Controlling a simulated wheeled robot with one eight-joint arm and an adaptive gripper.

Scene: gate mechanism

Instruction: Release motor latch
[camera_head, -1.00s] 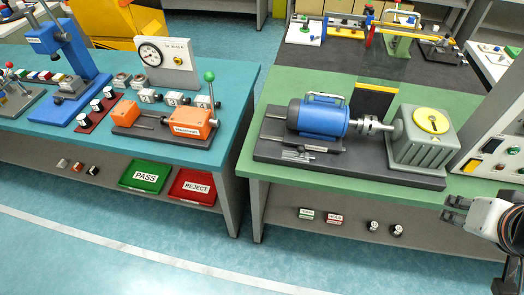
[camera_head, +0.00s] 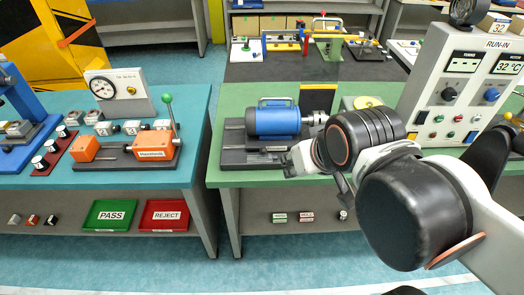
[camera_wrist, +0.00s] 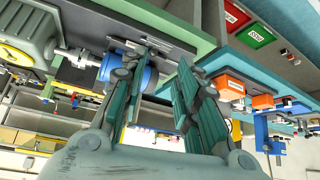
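The blue motor (camera_head: 272,122) with its top handle lies on a dark base plate (camera_head: 232,140) on the green bench. A small grey fitting (camera_head: 262,152) sits along the motor's front side; I cannot tell for sure that it is the latch. My gripper (camera_head: 292,160) is at the bench's front edge, in front of the motor's right half. In the wrist view, my gripper (camera_wrist: 160,78) has its two fingers spread apart with nothing between them. The motor (camera_wrist: 151,77) shows there partly behind the left finger.
My arm covers most of the gearbox (camera_head: 366,102). The RUN-IN control panel (camera_head: 465,95) stands to the right. A teal bench (camera_head: 190,110) with an orange vise (camera_head: 150,148) is at left, across a gap. PASS (camera_head: 110,214) and REJECT (camera_head: 164,214) trays are below.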

